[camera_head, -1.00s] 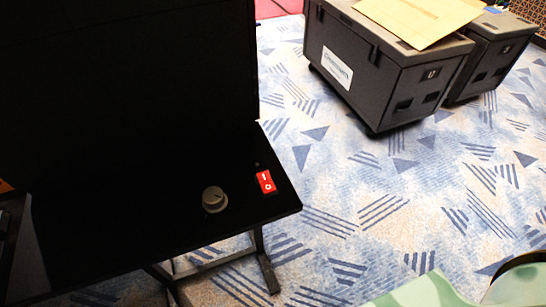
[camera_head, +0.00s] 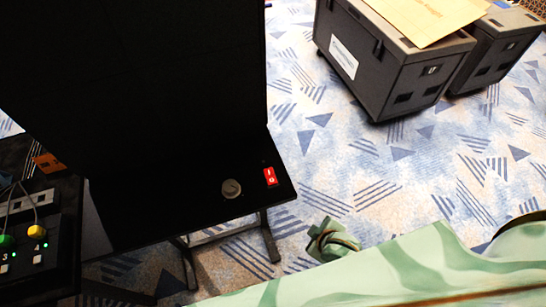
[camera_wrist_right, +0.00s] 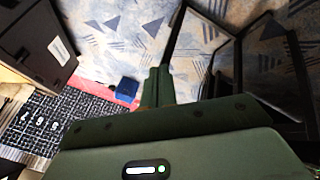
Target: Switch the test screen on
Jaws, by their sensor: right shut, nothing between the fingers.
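The test screen (camera_head: 130,80) is a large black panel, dark across its visible face. The black shelf (camera_head: 200,215) below it carries a red rocker switch (camera_head: 270,176) with white marks and a grey round knob (camera_head: 231,188) to its left. I cannot tell which side of the switch is pressed. My right gripper (camera_head: 325,238) is at the end of the pale green arm, right of and below the switch in the picture, apart from the shelf. In the right wrist view its fingers (camera_wrist_right: 158,88) are shut and empty. My left gripper is out of view.
Grey cases (camera_head: 400,70) stand at the back right, with a tan sheet (camera_head: 425,15) on top. A control box (camera_head: 35,240) with yellow and green knobs is at the lower left. Shelf legs (camera_head: 270,240) reach the patterned carpet (camera_head: 380,180), which is open right of the shelf.

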